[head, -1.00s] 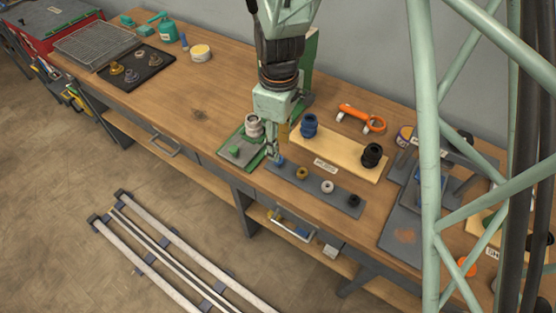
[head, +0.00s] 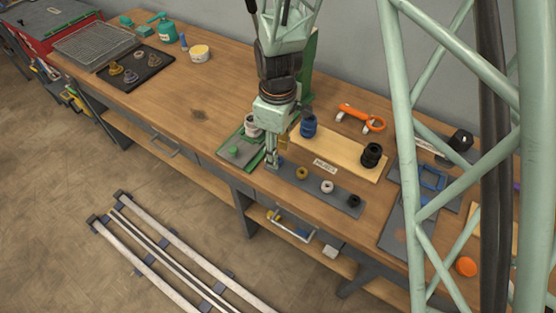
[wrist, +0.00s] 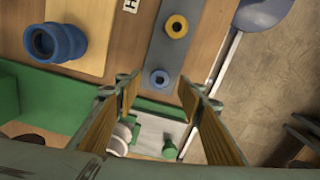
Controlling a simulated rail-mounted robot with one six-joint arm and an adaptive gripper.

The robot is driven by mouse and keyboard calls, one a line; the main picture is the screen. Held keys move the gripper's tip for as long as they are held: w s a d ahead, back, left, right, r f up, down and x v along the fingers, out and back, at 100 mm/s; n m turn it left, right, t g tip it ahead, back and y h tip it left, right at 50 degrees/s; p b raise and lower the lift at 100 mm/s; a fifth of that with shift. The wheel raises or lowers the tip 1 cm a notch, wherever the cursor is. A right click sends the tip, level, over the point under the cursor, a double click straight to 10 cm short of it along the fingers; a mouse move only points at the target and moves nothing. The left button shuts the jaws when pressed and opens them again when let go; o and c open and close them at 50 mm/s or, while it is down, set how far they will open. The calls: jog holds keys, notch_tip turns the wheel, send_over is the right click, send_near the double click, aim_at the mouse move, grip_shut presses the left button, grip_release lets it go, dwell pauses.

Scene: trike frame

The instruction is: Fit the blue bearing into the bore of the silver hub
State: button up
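The blue bearing (wrist: 159,78) is a small ring lying on a grey strip (wrist: 148,57), seen in the wrist view. My gripper (wrist: 158,90) is open and empty, its two fingers either side of the bearing in that view. Height above it is hard to judge. In the head view my gripper (head: 272,164) stands over the strip's left end and mostly hides the bearing. The silver hub (head: 251,123) stands upright in the green fixture (head: 233,152), just left of the gripper. In the wrist view the hub (wrist: 120,136) is partly hidden behind a finger.
A yellow ring (head: 302,173), a white ring (head: 327,187) and a black ring (head: 353,201) lie along the strip. A blue hub (head: 309,126) and a black hub (head: 371,155) stand on a wooden board (head: 335,149) behind. The bench left of the fixture is largely clear.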

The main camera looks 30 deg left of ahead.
jog(key=shift+f, duration=0.9)
jog(key=shift+c, duration=0.8)
jog(key=c, duration=0.8)
